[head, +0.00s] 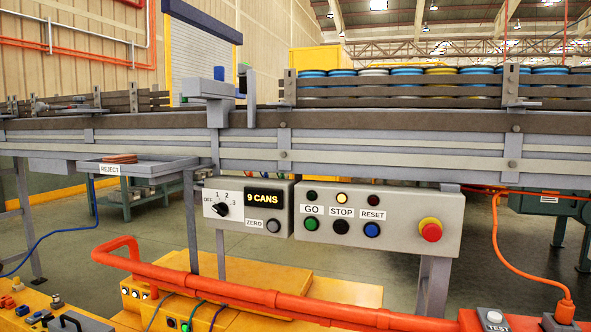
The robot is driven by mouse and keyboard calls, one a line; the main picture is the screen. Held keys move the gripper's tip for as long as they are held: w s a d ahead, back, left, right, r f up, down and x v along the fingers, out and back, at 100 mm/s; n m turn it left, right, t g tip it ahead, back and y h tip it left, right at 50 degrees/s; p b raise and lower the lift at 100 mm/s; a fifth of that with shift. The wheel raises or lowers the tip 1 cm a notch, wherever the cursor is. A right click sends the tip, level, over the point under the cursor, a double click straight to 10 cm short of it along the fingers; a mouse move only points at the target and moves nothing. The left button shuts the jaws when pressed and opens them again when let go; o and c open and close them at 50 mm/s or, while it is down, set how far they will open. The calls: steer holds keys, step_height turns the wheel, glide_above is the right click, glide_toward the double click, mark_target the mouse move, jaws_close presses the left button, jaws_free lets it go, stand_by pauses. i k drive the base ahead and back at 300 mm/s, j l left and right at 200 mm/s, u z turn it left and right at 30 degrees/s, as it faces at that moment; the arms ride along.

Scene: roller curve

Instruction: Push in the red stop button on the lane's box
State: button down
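The lane's grey control box (400,205) hangs under the conveyor, right of centre. A red mushroom button (431,230) on a yellow collar sits at its right end; I cannot tell whether it is in or out. To its left are a green button (311,223) under GO, a black button (341,226) under STOP and a blue button (372,229) under RESET. Of the three lamps above, the middle one (342,198) glows yellow-white and the outer two look dark. My gripper is not in view.
A counter box (240,195) reading "9 CANS" adjoins on the left. An orange rail (250,295) crosses low in front, over a yellow housing (180,270). An orange cable (497,245) hangs at right above a TEST button (494,317). Cans (408,71) line the conveyor.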

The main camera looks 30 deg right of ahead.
mark_target(431, 233)
steer(key=z, duration=1.35)
